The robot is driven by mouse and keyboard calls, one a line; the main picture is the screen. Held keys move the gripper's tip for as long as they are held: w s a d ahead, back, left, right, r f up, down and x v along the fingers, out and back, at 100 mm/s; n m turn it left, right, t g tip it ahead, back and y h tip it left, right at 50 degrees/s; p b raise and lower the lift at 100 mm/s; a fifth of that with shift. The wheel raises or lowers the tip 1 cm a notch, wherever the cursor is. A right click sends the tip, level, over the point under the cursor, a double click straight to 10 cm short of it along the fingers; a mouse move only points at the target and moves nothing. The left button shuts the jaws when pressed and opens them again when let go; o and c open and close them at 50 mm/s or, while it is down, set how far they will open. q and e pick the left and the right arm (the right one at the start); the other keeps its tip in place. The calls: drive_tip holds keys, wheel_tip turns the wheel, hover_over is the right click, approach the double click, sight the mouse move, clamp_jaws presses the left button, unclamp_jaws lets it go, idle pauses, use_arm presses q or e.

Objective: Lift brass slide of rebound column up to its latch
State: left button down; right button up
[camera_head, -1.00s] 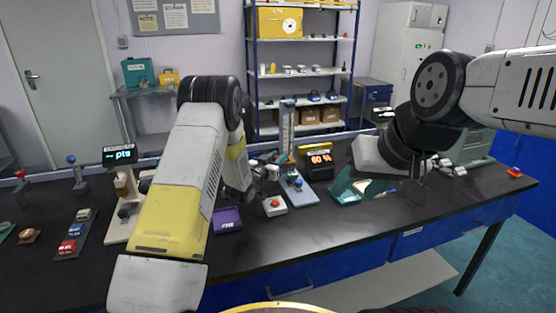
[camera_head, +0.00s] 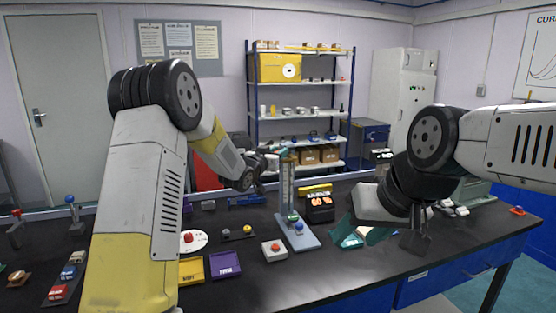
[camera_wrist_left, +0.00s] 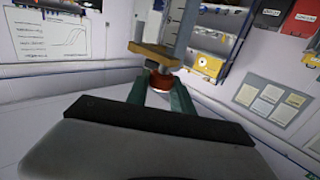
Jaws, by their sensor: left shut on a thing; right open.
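The rebound column (camera_head: 286,192) stands upright on a pale blue base (camera_head: 297,238), with a scale along its height. The brass slide (camera_wrist_left: 155,52) shows beside the column in the left wrist view, with a red-brown knob (camera_wrist_left: 160,82) below it. My left gripper (camera_wrist_left: 161,92) is shut on this knob, its two teal fingers on either side. In the head view my left gripper (camera_head: 276,160) is at the column's top, where the slide is small and partly hidden. I cannot make out the latch. My right gripper (camera_head: 359,232) is open, low over the bench right of the column.
A black display (camera_head: 320,203) stands just right of the column. A red-button box (camera_head: 274,250), a purple tray (camera_head: 225,264) and a yellow tray (camera_head: 191,270) lie to the front left. A green ball (camera_head: 293,217) and a blue ball (camera_head: 299,226) are at the column's foot.

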use_arm(q)
drive_tip(key=shift+r, duration=0.25)
drive_tip(key=c, duration=1.1)
unclamp_jaws()
drive_tip(key=v, duration=0.8)
